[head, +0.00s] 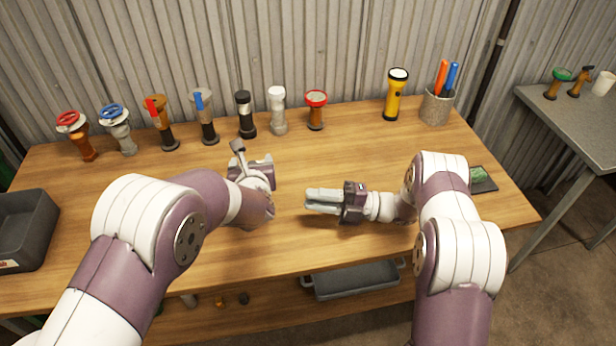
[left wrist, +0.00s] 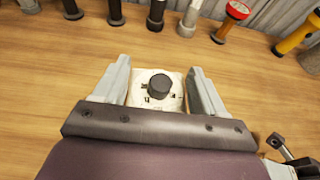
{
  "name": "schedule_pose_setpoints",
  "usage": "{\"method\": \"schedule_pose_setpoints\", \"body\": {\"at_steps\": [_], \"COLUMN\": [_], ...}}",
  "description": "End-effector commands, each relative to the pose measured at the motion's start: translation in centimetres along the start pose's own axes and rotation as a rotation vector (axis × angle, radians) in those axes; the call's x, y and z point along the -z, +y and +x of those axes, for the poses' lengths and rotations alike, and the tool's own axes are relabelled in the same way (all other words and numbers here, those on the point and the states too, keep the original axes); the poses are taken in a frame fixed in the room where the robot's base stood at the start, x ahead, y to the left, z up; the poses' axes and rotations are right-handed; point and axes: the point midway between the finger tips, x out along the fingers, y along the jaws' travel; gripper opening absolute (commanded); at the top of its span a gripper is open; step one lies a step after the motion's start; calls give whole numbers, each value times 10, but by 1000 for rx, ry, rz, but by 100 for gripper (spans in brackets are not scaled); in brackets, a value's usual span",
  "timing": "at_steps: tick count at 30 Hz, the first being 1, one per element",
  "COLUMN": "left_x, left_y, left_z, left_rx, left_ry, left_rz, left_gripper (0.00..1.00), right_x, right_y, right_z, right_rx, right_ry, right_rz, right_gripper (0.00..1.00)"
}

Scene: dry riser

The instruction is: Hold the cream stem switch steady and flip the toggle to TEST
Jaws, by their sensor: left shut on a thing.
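The cream stem switch (left wrist: 140,80) shows in the left wrist view as a cream block with a dark round knob (left wrist: 158,87) on top and small dark marks beside it. It stands between the two pale fingers of my left gripper (left wrist: 157,92), which is shut on it. In the head view my left gripper (head: 252,163) is over the middle of the table, and its own body hides the switch. Which way the toggle lies cannot be told.
Several valves, levers and torches stand in a row at the back of the wooden table (head: 400,150), including a white one (head: 278,110) and a yellow torch (head: 394,95). A pen cup (head: 437,106) is at back right, a dark bin (head: 25,230) at left. The table between row and grippers is clear.

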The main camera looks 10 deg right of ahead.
Motion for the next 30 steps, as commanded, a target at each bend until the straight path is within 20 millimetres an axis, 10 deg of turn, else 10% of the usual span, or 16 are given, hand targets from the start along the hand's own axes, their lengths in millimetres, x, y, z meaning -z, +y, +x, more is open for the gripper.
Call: {"method": "schedule_pose_setpoints", "body": {"at_steps": [3,11,30], "left_x": [1,0,-4], "left_y": [0,0,4], "left_z": [0,-4,-121], "left_rx": [0,1,21], "left_ry": [2,1,31], "left_rz": [0,0,125], "left_gripper": [100,100,100], "right_x": [0,0,-14], "right_y": [0,0,14], "right_z": [0,0,10], "right_rx": [0,0,37], "right_ry": [0,0,-90], "right_rz": [0,0,21], "right_gripper": [20,20,20]}}
